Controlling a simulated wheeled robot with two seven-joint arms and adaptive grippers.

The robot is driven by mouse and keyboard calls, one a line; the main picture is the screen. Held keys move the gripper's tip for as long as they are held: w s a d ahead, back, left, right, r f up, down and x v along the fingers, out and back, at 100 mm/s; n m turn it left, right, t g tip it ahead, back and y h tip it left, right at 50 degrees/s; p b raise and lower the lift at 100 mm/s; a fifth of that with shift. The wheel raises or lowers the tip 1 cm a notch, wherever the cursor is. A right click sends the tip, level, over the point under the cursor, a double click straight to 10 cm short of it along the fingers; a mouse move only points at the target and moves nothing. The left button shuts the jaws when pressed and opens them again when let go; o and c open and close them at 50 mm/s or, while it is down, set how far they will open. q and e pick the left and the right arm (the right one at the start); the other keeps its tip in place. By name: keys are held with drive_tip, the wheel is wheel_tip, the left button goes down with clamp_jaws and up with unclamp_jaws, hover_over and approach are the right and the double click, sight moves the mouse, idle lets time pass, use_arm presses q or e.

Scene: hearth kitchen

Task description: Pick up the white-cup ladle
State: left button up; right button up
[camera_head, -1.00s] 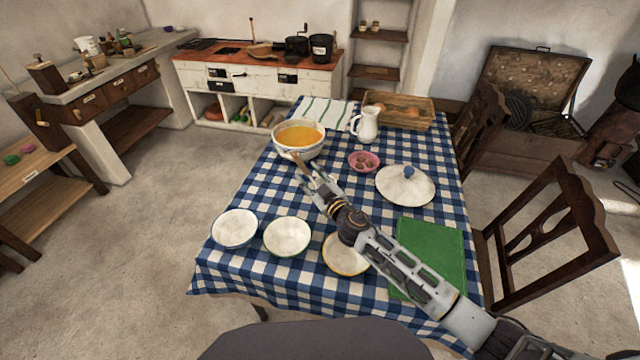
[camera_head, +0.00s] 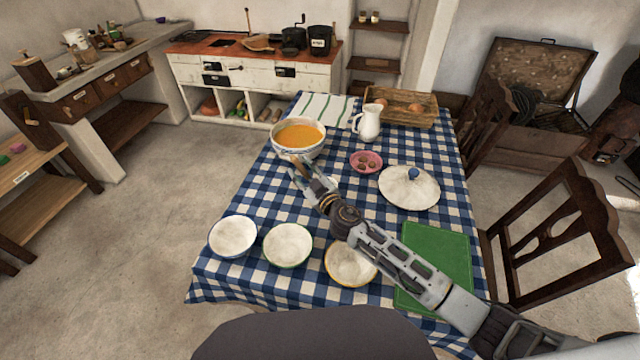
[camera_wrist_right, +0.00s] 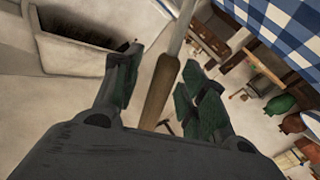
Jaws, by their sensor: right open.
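The ladle's brown wooden handle (camera_head: 308,166) shows at the near rim of the bowl of orange soup (camera_head: 299,134) in the head view. Its cup is not visible. My right gripper (camera_head: 303,177) is at the handle, just on the near side of the bowl. In the right wrist view the wooden handle (camera_wrist_right: 160,88) and its pale shaft run between the spread fingers of my right gripper (camera_wrist_right: 158,78). The fingers are open, with a gap on the handle's left side. My left gripper is in neither view.
A pink bowl (camera_head: 366,161), a white jug (camera_head: 369,123) and a white lid (camera_head: 409,187) stand right of the soup. Several pale bowls, including a white one (camera_head: 233,237), line the near table edge. A green mat (camera_head: 436,258) lies right of my arm.

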drive_tip(key=shift+w, duration=0.1)
drive_tip(key=c, duration=0.8)
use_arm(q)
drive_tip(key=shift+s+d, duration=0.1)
use_arm(e)
clamp_jaws()
